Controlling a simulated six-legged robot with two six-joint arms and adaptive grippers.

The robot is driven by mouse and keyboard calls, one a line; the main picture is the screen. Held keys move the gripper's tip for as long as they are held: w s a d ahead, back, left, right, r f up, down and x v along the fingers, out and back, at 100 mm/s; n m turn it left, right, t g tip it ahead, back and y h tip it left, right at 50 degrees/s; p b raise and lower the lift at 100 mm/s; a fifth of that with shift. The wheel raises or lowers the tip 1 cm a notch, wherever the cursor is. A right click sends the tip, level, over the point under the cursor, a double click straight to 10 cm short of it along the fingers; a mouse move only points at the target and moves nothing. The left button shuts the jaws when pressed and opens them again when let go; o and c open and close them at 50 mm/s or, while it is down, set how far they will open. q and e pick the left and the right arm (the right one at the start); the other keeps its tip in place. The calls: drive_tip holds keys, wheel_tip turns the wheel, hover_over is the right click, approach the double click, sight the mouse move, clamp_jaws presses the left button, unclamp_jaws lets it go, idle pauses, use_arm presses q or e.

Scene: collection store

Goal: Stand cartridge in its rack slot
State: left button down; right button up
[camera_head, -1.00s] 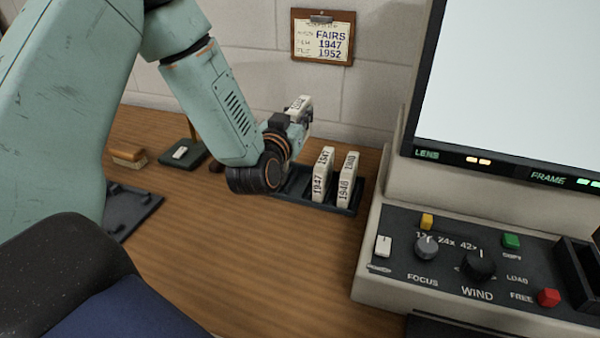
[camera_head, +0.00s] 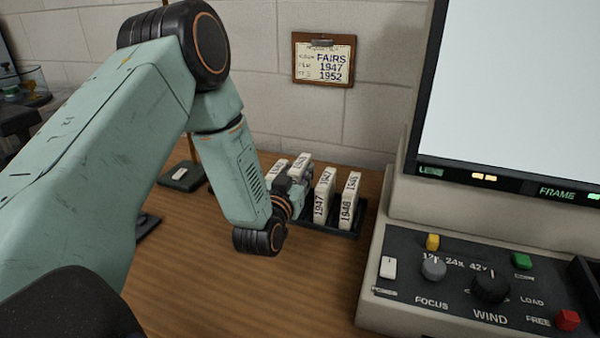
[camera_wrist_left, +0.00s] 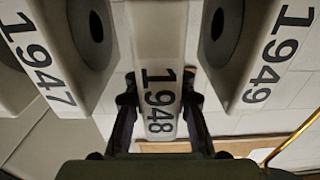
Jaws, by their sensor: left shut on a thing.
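My left gripper (camera_head: 296,187) is shut on a white cartridge (camera_head: 302,165), marked 1948 in the left wrist view (camera_wrist_left: 160,85). The cartridge is upright and in line with the others in the dark rack (camera_head: 340,232). It stands between cartridge 1947 (camera_head: 323,195) on its right and cartridge 1949 (camera_head: 276,167) on its left. In the wrist view, 1947 (camera_wrist_left: 40,60) and 1949 (camera_wrist_left: 265,60) flank it with narrow gaps. Its lower end is hidden by my gripper, so I cannot tell whether it rests on the rack floor. My right gripper is not seen.
Another cartridge (camera_head: 349,200) stands at the rack's right end. The reader console (camera_head: 470,270) with knobs and a screen is close on the right. A clipboard (camera_head: 323,59) hangs on the wall. A dark green pad (camera_head: 182,176) lies left. The wooden table front is clear.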

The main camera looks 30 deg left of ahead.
use_arm(q)
drive_tip(key=shift+f, duration=0.1)
drive_tip(key=shift+w+d+f, duration=0.1)
drive_tip(key=shift+f, duration=0.2)
drive_tip(key=shift+f+b, duration=0.15)
drive_tip(key=shift+b, duration=0.25)
drive_tip(key=c, duration=1.1)
unclamp_jaws()
drive_tip(key=shift+s+f, duration=0.2)
drive_tip(key=shift+c, duration=0.2)
